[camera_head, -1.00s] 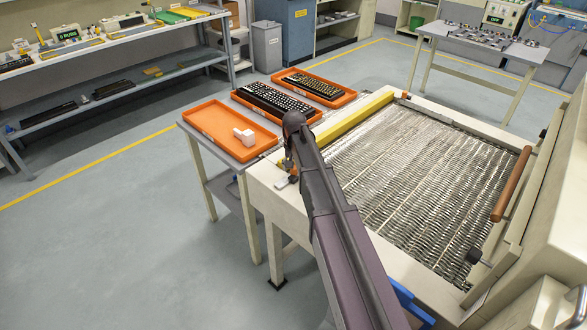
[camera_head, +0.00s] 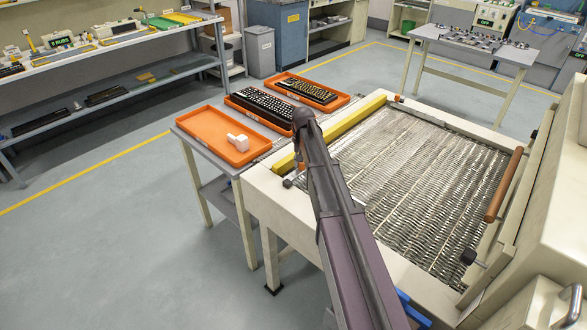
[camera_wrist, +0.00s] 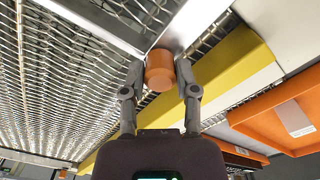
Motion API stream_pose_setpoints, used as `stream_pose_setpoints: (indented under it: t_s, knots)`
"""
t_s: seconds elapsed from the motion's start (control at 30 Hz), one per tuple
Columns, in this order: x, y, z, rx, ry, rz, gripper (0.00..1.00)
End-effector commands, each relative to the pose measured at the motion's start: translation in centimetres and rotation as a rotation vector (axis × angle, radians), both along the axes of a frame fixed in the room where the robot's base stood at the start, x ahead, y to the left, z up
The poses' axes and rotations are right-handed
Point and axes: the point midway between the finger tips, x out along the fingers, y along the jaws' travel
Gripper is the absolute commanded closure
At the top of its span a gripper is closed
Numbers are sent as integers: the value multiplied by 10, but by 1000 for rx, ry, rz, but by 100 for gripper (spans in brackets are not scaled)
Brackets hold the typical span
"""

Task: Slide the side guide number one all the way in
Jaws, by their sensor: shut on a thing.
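My gripper (camera_head: 298,166) is at the near left corner of the machine, by the end of the yellow bar (camera_head: 345,125). In the wrist view my gripper (camera_wrist: 161,75) is shut on an orange cylindrical knob (camera_wrist: 160,72), one finger on each side. The knob sits on a pale metal piece (camera_wrist: 196,18), which appears to be the side guide, beside the wire mesh belt (camera_wrist: 60,75). In the head view my arm hides most of the guide, and only a bit of orange shows by the fingers.
A dark knob (camera_head: 288,183) sticks out at the machine's near left edge. An orange tray (camera_head: 190,128) with a white part stands to the left, and keyboards (camera_head: 262,104) lie in trays behind it. The mesh belt (camera_head: 430,190) is clear.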

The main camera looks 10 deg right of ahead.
Motion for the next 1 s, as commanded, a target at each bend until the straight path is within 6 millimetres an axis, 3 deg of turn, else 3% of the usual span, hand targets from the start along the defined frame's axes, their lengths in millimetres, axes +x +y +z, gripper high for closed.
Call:
stream_pose_setpoints:
  t_s: [0.3, 0.33, 0.43, 1.0]
  knots:
    - [2, -4, 0, -2, -1, 0, 100]
    - [2, -4, 0, -2, -1, 0, 58]
    - [2, -4, 0, -2, -2, 0, 28]
    - [-1, 0, 0, 0, -1, 0, 26]
